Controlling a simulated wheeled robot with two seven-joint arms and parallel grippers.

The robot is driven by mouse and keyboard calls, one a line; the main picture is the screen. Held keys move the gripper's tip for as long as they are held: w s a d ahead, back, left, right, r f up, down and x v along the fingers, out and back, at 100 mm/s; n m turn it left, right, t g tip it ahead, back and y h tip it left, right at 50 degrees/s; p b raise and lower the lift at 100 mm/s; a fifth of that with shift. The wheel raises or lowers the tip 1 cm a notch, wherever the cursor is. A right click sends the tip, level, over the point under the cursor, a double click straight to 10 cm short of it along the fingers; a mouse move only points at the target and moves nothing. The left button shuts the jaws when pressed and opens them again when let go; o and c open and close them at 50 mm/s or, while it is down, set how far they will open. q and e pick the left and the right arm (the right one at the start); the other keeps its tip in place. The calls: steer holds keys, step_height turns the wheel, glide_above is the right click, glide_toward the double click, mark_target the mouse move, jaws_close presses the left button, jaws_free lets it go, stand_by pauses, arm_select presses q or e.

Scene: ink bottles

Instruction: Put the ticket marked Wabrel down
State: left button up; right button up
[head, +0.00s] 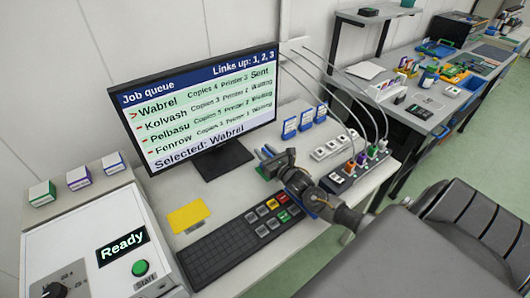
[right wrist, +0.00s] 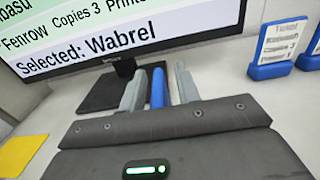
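My right gripper (head: 268,153) is low over the desk between the monitor and the row of blue tickets. In the right wrist view its two grey fingers (right wrist: 160,85) stand on either side of a blue ticket (right wrist: 157,88), seen edge-on, with narrow gaps beside it. The gripper looks open around it. The ticket's writing faces away and its foot is hidden, so I cannot tell whether it touches the desk. The monitor (head: 200,97) reads "Selected: Wabrel", with Wabrel's line marked "Sent". My left gripper is out of view.
Three blue tickets (head: 305,120) stand right of the monitor. The keyboard (head: 228,250), coloured keys (head: 273,205) and yellow note (head: 188,216) lie in front. A white multi-socket strip (head: 330,148) and a cabled box (head: 358,170) stand at the right.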

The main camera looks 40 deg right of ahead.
steer(key=shift+r, duration=0.3)
steer(key=s, duration=0.5)
steer(key=s+b, duration=0.1)
steer(key=s, duration=0.4)
steer(key=shift+s+a+f, duration=0.1)
steer(key=shift+s+f, duration=0.1)
steer(key=shift+s, duration=0.1)
steer(key=shift+s+r, duration=0.1)
steer(key=shift+s, duration=0.6)
